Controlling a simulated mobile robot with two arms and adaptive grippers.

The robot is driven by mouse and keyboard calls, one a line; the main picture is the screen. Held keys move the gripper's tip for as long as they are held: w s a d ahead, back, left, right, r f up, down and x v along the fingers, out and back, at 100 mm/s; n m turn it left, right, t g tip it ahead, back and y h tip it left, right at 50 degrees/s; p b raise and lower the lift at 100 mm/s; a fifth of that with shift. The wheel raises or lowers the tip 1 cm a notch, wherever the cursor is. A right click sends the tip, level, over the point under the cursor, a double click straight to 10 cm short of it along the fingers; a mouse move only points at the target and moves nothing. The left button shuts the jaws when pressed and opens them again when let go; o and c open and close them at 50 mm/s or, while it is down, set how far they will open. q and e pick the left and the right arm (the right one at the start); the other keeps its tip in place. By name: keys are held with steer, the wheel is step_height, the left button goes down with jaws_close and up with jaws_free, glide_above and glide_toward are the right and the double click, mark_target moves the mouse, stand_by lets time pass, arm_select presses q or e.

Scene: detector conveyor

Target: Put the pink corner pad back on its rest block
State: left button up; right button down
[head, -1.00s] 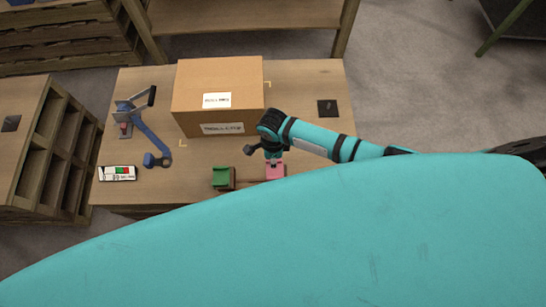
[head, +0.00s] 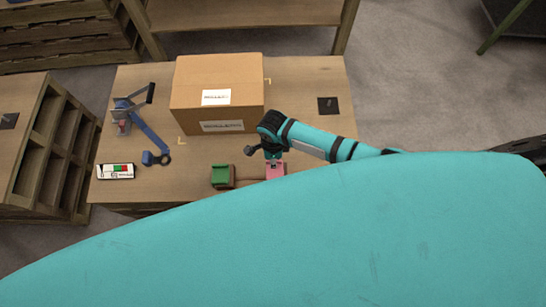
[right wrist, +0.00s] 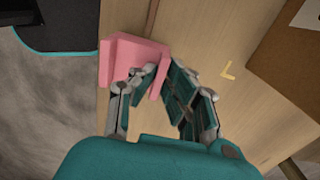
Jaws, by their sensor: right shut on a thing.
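The pink corner pad (head: 276,173) is near the front edge of the table, under my right gripper (head: 272,162). In the right wrist view the pad (right wrist: 125,53) is a bent pink piece, with one wall between the fingers of my right gripper (right wrist: 160,76). That gripper is shut on the pad. I cannot tell whether the pad touches the surface below. A green pad (head: 220,174) sits on a brown block (head: 230,183) to the left. No empty rest block can be made out clearly. My left gripper is not in view.
A large cardboard box (head: 217,85) stands behind on the table (head: 310,100). A blue clamp-like tool (head: 148,135) and a small white device (head: 116,171) are at the left. A dark square plate (head: 328,106) lies at the back right. The table's right side is mostly clear.

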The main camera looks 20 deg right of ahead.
steer(key=shift+f+b, duration=0.5)
steer(key=shift+f, duration=0.5)
steer(key=c, duration=1.3)
jaws_free()
step_height(320, 180, up, 12)
steer(key=shift+w, duration=0.1)
